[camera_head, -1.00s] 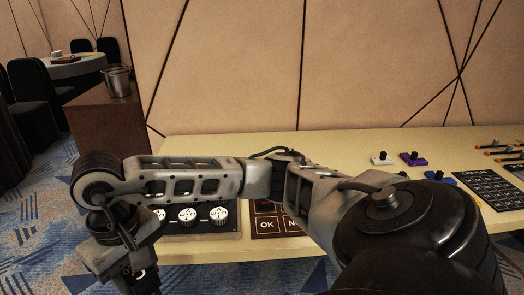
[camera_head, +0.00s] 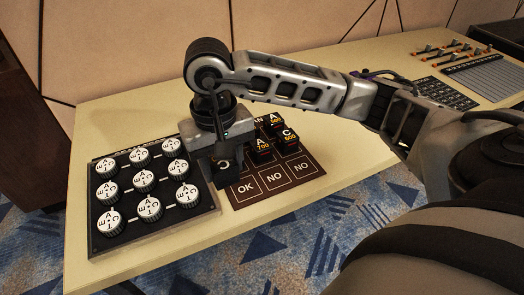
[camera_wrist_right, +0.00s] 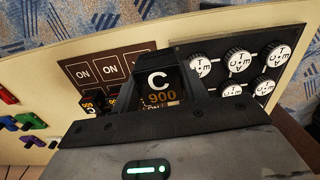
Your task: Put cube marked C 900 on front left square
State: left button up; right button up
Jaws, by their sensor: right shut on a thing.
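My right gripper (camera_head: 226,165) is shut on a black cube marked C 900 (camera_wrist_right: 160,84), whose letter and number show clearly in the right wrist view. In the head view the cube is mostly hidden by the gripper, and part of a C shows. I cannot tell whether the cube touches the surface. Several other cubes stand farther back on the mat, including A 700 (camera_head: 262,148) and C 800 or 600 (camera_head: 288,139). My left gripper is out of view.
A black panel of white dials (camera_head: 150,180) lies close left of the gripper. A keypad (camera_head: 446,93) and a grey slatted panel (camera_head: 490,78) lie farther right on the pale table (camera_head: 110,125).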

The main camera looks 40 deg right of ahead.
jog(key=s+d+r+n+b, duration=0.15)
jog(key=s+d+n, duration=0.3)
jog(key=n, duration=1.35)
jog(key=s+d+n+b, duration=0.2)
jog(key=s+d+n, duration=0.3)
jog(key=n, duration=1.3)
jog(key=shift+m, duration=0.4)
jog(key=w+a+f, duration=0.1)
jog(key=w+f, duration=0.2)
jog(key=w+a+f, duration=0.1)
jog(key=w+f, duration=0.2)
jog(key=w, duration=0.1)
jog(key=w+f+p, duration=0.1)
jog(key=w+f, duration=0.2)
jog(key=w, duration=0.1)
jog(key=shift+w+a, duration=0.25)
jog(key=shift+a, duration=0.15)
jog(key=shift+w+f, duration=0.6)
jog(key=shift+f, duration=0.1)
notch_tip(320, 180, down, 3)
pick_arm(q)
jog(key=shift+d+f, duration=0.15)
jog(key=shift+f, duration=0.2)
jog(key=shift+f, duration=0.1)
